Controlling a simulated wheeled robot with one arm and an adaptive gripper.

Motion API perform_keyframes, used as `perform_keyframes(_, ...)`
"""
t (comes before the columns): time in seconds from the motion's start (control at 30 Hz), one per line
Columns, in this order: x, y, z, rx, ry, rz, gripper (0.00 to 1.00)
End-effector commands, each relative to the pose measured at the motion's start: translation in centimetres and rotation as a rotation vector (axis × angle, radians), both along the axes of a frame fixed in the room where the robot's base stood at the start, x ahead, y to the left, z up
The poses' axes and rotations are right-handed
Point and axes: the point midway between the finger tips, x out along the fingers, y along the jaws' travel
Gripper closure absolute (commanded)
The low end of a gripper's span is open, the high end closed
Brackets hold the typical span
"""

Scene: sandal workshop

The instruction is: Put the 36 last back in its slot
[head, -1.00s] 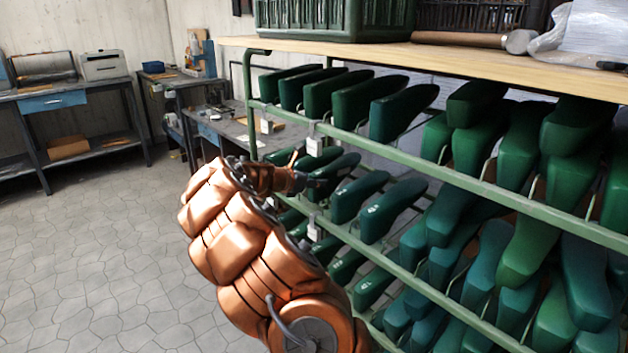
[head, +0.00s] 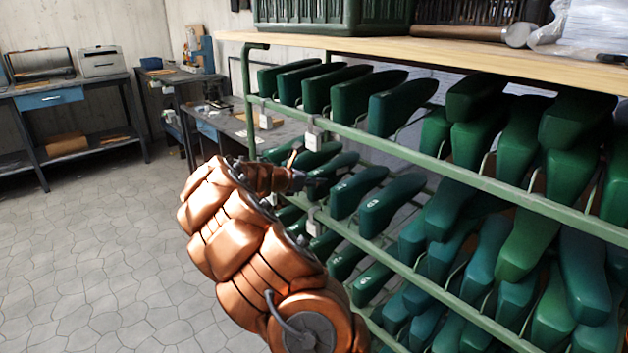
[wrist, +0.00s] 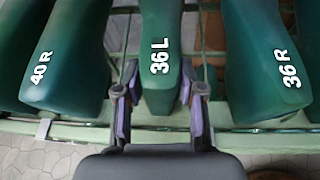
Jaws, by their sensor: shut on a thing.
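In the wrist view a green last marked "36 L" (wrist: 160,70) sits between the two fingers of my gripper (wrist: 159,108). The fingers are shut on its near end, one on each side. A last marked "36 R" (wrist: 268,60) is to its right and one marked "40 R" (wrist: 65,60) to its left, both apart from the fingers. In the head view my gripper (head: 312,181) is at the left part of the rack's middle tier, among green lasts. The far end of the held last is cut off in the wrist view, so I cannot tell how it is seated.
The green rack (head: 455,178) holds several tiers of lasts, closely spaced. Its wooden top (head: 470,58) carries a green crate (head: 332,16) and a hammer (head: 480,34). Workbenches (head: 62,95) stand at the back left. The tiled floor (head: 90,250) on the left is clear.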

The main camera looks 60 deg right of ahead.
Motion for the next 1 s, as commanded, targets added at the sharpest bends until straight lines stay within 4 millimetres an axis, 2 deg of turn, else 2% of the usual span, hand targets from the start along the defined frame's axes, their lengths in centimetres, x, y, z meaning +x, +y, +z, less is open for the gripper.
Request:
perform_keyframes(0.2, 0.0, 0.0, -0.1, -0.001, 0.000, 0.000, 1.00)
perform_keyframes(0.23, 0.0, 0.0, -0.1, -0.001, 0.000, 0.001, 0.58)
perform_keyframes(0.47, 0.0, 0.0, -0.1, -0.001, 0.000, 0.000, 0.34)
perform_keyframes(0.5, 0.0, 0.0, -0.1, 0.000, 0.000, 0.000, 0.32)
perform_keyframes(0.83, 0.1, 0.2, -0.1, 0.000, 0.000, 0.000, 0.32)
perform_keyframes(1.0, 0.3, 1.4, 0.4, -0.001, 0.002, 0.002, 0.32)
